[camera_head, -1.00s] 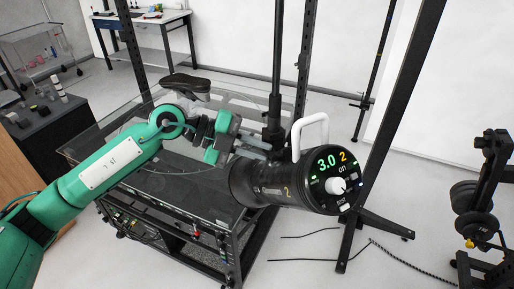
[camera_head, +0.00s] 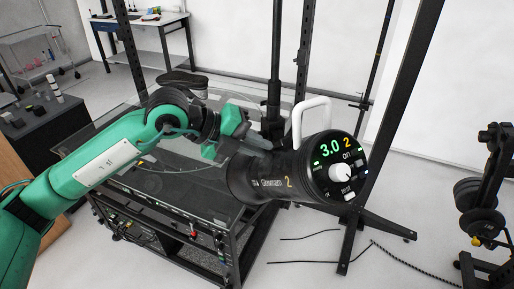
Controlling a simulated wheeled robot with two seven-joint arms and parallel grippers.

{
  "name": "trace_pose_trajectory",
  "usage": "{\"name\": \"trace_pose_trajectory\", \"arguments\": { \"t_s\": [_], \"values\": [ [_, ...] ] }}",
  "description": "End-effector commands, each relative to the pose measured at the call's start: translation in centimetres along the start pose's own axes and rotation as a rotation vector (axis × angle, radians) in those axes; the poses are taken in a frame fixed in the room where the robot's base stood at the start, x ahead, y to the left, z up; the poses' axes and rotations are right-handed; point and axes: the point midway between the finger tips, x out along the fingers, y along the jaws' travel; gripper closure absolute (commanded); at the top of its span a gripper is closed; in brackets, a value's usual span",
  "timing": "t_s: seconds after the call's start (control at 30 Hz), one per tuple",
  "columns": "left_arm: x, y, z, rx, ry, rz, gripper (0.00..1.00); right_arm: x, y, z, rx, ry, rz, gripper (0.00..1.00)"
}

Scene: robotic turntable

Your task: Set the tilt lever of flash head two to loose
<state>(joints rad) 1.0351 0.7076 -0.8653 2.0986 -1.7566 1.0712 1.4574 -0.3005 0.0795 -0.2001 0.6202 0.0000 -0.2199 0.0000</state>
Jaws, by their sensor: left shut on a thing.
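Flash head two (camera_head: 258,187) is a black cylinder marked "2" with a white loop handle on top. Its round rear panel (camera_head: 340,168) faces me and reads 3.0, 2 and "on". It sits on a dark upright stand (camera_head: 274,80). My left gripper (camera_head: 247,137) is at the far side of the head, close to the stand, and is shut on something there. That is most likely the tilt lever, but the lever itself is hidden behind the gripper and the head. My right gripper is not in view.
A glass-topped black turntable frame (camera_head: 170,190) stands below my left arm. A black slanted post (camera_head: 390,120) rises right of the head. Another dark device (camera_head: 485,200) stands at the far right. Cables lie on the pale floor.

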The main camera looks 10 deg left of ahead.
Motion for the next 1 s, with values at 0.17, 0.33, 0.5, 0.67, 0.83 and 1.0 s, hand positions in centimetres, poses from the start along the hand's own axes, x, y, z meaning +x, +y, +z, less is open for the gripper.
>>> {"name": "trace_pose_trajectory", "arguments": {
  "t_s": [0.17, 0.33, 0.5, 0.67, 0.83, 1.0],
  "values": [
    [0.1, 0.1, -0.1, -0.003, 0.004, 0.003, 0.83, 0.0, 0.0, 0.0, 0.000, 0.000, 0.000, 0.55],
    [0.0, 0.1, -0.1, -0.003, 0.003, 0.002, 0.65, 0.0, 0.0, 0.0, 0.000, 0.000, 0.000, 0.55],
    [0.0, 0.1, 0.0, -0.003, 0.003, 0.001, 0.65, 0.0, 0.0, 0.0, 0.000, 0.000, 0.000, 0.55],
    [-0.8, 0.2, 0.1, -0.003, 0.000, 0.000, 0.65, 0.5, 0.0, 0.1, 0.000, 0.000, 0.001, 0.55],
    [-3.7, 0.4, 0.1, -0.001, -0.003, 0.001, 0.65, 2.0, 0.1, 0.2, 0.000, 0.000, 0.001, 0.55],
    [-7.8, 0.4, 0.1, -0.001, -0.003, 0.000, 0.65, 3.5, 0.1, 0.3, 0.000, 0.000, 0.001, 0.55]
  ]
}}
